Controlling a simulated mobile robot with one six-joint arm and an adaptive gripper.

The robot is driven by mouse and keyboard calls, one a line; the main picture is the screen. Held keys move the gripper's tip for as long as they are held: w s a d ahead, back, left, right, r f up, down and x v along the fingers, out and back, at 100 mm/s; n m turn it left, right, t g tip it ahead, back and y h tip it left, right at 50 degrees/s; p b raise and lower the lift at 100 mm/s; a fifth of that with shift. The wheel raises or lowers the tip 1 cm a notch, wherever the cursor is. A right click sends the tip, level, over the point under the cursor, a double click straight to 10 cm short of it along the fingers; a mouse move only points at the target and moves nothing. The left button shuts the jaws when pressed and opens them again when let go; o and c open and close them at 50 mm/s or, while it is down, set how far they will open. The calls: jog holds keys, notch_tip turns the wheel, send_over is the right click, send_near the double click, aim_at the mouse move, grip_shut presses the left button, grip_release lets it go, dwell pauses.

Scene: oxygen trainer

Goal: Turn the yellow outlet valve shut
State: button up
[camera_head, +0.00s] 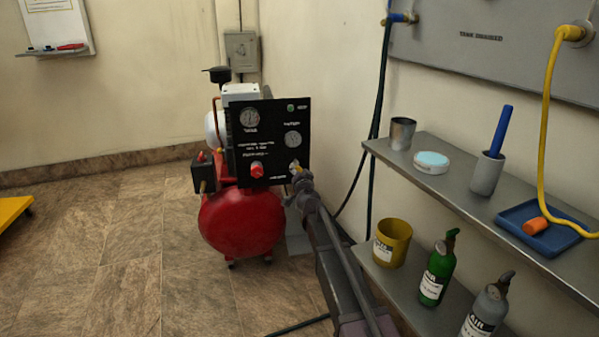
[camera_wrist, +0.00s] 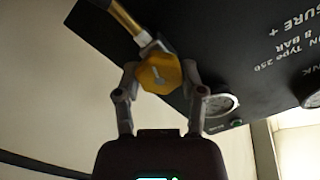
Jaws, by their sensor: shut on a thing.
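The yellow outlet valve (camera_wrist: 160,74) is a yellow knob on the black gauge panel (camera_wrist: 230,50), with a brass fitting beside it in the wrist view. My gripper (camera_wrist: 160,84) has one finger on each side of the knob and is shut on it. In the head view my gripper (camera_head: 299,178) is at the lower right of the black panel (camera_head: 268,143), where only a small bit of yellow (camera_head: 297,170) shows. The knob's turn position cannot be told from these views.
A red compressor tank (camera_head: 242,222) stands under the panel, with a red knob (camera_head: 257,171) left of my gripper. A metal shelf (camera_head: 455,195) with bottles and cups stands to the right. A dark hose (camera_head: 376,130) hangs along the wall. The floor to the left is mostly clear.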

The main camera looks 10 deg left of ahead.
jog(key=m, duration=0.4)
jog(key=shift+w+d+m, duration=0.15)
jog(key=shift+d+m, duration=0.05)
jog(key=shift+m, duration=0.2)
jog(key=m, duration=0.3)
jog(key=shift+f+m, duration=0.1)
jog(key=shift+m, duration=0.3)
jog(key=m, duration=0.4)
jog(key=shift+f, duration=0.1)
jog(key=m, duration=0.8)
jog(key=shift+f+m+b, duration=0.1)
jog(key=shift+m+b, duration=0.2)
jog(key=m, duration=0.3)
jog(key=shift+m, duration=0.3)
jog(key=m, duration=0.3)
jog(key=shift+a+m, duration=0.15)
jog(key=shift+m, duration=1.95)
